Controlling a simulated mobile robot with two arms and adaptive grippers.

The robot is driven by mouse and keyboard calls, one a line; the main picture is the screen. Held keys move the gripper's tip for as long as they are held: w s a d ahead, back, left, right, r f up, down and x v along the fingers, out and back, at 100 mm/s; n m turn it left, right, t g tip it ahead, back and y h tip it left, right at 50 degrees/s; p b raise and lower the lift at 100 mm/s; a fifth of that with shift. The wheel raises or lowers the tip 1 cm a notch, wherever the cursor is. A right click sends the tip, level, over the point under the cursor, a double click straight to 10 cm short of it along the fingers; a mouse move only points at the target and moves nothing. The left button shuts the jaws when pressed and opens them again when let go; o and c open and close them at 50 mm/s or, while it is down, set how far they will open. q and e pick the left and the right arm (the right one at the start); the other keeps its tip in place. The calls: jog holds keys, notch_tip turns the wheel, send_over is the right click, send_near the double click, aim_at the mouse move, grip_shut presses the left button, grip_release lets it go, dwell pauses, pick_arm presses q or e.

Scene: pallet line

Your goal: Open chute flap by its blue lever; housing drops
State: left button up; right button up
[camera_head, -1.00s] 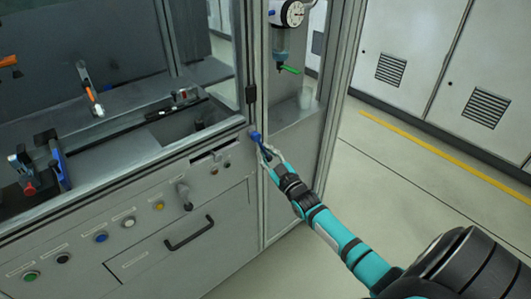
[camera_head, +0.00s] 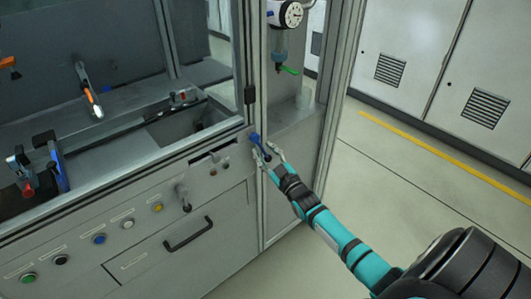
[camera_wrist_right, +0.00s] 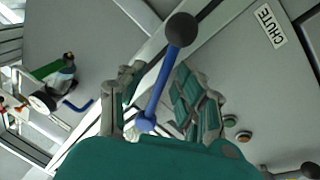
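The blue lever (camera_head: 255,138) is on the cabinet front beside the corner post in the head view. In the right wrist view the lever (camera_wrist_right: 160,82) is a blue rod with a black ball at one end and a blue joint at the other. My right gripper (camera_head: 269,152) is at the lever, its fingers spread. In the wrist view the fingers of the gripper (camera_wrist_right: 158,98) stand on both sides of the rod with gaps. A dark recess (camera_head: 190,124) shows in the bench top behind the lever. I cannot make out a housing. My left gripper is out of view.
A CHUTE label (camera_wrist_right: 270,25) is on the panel by the lever. Buttons, a knob (camera_head: 183,197) and a drawer handle (camera_head: 188,233) line the cabinet front. A gauge (camera_head: 291,14) hangs above the side bay. The floor to the right is free.

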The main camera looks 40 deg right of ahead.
jog(key=shift+a, duration=0.1)
jog(key=s+f, duration=0.2)
jog(key=s, duration=0.9)
jog(key=shift+s+a, duration=0.3)
jog(key=shift+s, duration=0.1)
jog(key=s+a+f+m+g+p, duration=0.1)
jog(key=s+a+f+g, duration=0.2)
jog(key=f, duration=0.6)
jog(key=s+a+f+g+p, duration=0.1)
jog(key=s+f+g, duration=0.3)
jog(key=f, duration=0.6)
jog(key=s+a+f+m+g+p, duration=0.1)
jog(key=s+a+f+g, duration=0.1)
jog(key=s+f, duration=0.5)
jog(key=s+a+f+g, duration=0.3)
jog(key=s+f, duration=0.3)
jog(key=s, duration=0.3)
jog(key=s+a+f+g+y+p, duration=0.1)
jog(key=s+a+f+g, duration=0.2)
jog(key=s+f, duration=0.3)
jog(key=s+a+f+g+p, duration=0.1)
jog(key=s+a+f+g, duration=0.2)
jog(key=s, duration=0.9)
notch_tip(320, 180, down, 3)
jog(key=shift+s+a+r+g, duration=0.1)
jog(key=shift+s+a+g, duration=0.25)
jog(key=shift+a, duration=0.45)
